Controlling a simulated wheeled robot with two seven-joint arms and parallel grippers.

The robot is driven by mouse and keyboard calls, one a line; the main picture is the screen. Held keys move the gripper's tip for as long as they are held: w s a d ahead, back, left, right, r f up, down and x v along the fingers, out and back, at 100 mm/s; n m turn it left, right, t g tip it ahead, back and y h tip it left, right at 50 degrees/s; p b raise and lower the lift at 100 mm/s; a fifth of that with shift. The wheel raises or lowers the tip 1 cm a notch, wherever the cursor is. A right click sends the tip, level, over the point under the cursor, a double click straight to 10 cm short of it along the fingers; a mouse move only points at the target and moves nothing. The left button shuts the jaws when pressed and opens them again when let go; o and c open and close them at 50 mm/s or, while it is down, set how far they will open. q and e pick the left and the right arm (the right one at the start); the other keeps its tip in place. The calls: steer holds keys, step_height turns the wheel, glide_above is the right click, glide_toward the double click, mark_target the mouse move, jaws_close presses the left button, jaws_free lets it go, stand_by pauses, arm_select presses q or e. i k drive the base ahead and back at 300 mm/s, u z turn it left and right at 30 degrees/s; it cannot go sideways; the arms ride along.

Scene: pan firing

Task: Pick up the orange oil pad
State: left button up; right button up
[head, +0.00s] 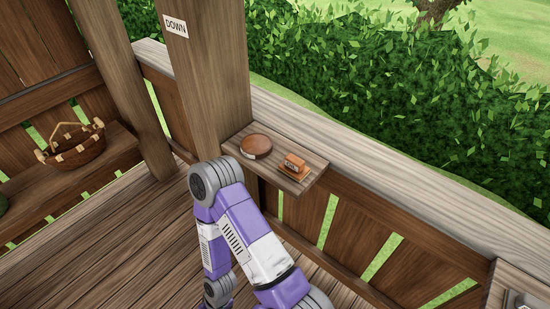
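The orange oil pad (293,168) is a small orange block with a dark marking on its side. It sits on the right part of a small wooden shelf (315,170) fixed to the railing. One of my purple and white arms rises from the bottom of the head view and bends just left of the shelf. Its forearm runs down toward the bottom edge. Neither gripper can be made out in this view. The pad is in plain sight and nothing touches it from above.
A round brown disc (256,146) lies on the shelf, left of the pad. A thick wooden post (207,80) with a "DOWN" sign (176,25) stands behind left. A wicker basket (75,148) sits on a bench at left. Another ledge (503,285) shows at bottom right.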

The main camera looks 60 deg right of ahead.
mark_target(293, 167)
steer(key=i, duration=1.35)
steer(key=z, duration=4.05)
